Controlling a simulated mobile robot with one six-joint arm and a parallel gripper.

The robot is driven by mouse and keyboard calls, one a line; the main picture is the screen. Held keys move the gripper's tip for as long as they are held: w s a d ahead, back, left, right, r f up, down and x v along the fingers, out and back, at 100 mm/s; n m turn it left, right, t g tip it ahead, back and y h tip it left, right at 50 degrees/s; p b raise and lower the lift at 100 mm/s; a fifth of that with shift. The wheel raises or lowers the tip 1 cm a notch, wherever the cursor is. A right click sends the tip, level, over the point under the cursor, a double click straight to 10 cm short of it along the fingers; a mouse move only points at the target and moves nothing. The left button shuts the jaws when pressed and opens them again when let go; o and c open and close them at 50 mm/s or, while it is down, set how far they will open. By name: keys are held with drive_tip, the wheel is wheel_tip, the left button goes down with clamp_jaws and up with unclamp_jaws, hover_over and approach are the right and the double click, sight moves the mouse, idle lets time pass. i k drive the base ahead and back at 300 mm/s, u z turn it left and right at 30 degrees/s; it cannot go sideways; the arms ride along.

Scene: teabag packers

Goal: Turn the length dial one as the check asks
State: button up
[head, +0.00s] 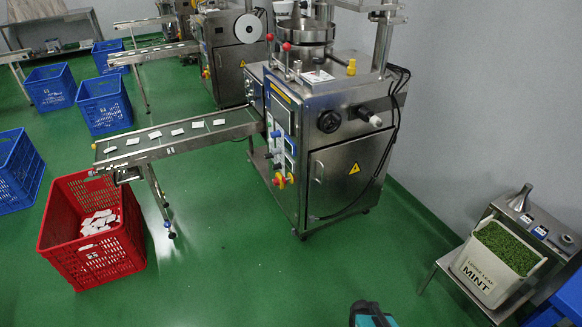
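The nearest packing machine (335,180) stands in the middle, a steel cabinet with a control panel on its left-facing side. A round black knob (329,121) sits on its front face, with a pale-ended handle (374,120) to the right of it. Blue controls (276,134) and a red and yellow switch (279,179) sit on the panel side. I cannot tell which of these is the length dial; markings and any check text are too small to read. A teal and black part, likely of my arm, shows at the bottom edge.
A conveyor (178,136) carries several white packets toward a red crate (92,232) holding packets. Blue crates (104,104) stand at the left. More machines (232,50) stand behind. Green floor before the machine is clear.

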sight(275, 166)
drive_tip(key=z, duration=0.25)
drive_tip(key=i, duration=1.95)
drive_tip(key=z, duration=0.2)
drive_tip(key=k, duration=0.15)
drive_tip(key=u, duration=2.8)
